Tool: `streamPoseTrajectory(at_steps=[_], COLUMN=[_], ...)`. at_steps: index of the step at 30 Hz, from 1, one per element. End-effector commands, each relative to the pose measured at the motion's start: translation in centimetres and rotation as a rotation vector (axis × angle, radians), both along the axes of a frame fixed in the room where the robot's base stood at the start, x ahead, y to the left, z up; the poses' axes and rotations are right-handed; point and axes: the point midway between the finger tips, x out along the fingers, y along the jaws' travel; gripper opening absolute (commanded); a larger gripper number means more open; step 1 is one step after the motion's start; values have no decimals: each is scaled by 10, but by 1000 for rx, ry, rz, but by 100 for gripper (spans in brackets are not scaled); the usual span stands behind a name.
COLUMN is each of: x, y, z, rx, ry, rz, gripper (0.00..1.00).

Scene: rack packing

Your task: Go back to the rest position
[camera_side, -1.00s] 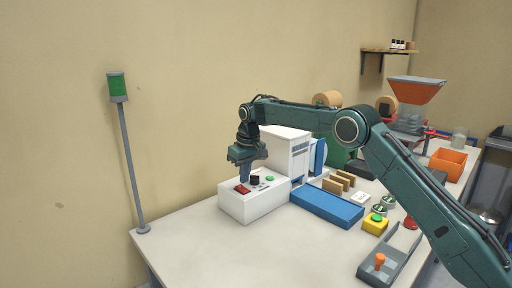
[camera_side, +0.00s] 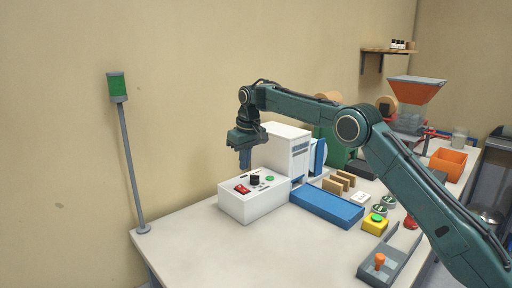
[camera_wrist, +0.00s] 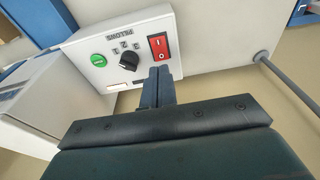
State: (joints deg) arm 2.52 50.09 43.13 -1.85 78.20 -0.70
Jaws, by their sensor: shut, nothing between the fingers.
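My gripper (camera_side: 245,158) hangs above the white control box (camera_side: 246,207) in the side view, pointing down with clear air below it. Its fingers are shut with nothing between them; they also show in the wrist view (camera_wrist: 159,75). The box carries a red rocker switch (camera_wrist: 159,46), a black dial (camera_wrist: 129,61) and a green button (camera_wrist: 98,60). In the side view the red switch (camera_side: 242,189) lies just below the fingertips, apart from them.
Behind the box stands a white cabinet (camera_side: 287,150). A blue flat block (camera_side: 327,206) and a yellow button box (camera_side: 375,225) lie to the right. A pole with a green lamp (camera_side: 117,87) stands at the left. The front table (camera_side: 220,255) is clear.

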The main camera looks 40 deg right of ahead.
Motion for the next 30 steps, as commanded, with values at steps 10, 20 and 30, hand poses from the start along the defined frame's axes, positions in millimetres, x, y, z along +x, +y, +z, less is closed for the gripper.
streamPoseTrajectory(at_steps=[10,20,30], x=[-3,-36,-102], y=[0,5,11], z=[6,50,103], rx=[0,0,0], ry=[-5,-41,-95], rz=[0,0,-1], gripper=[0,0,0])
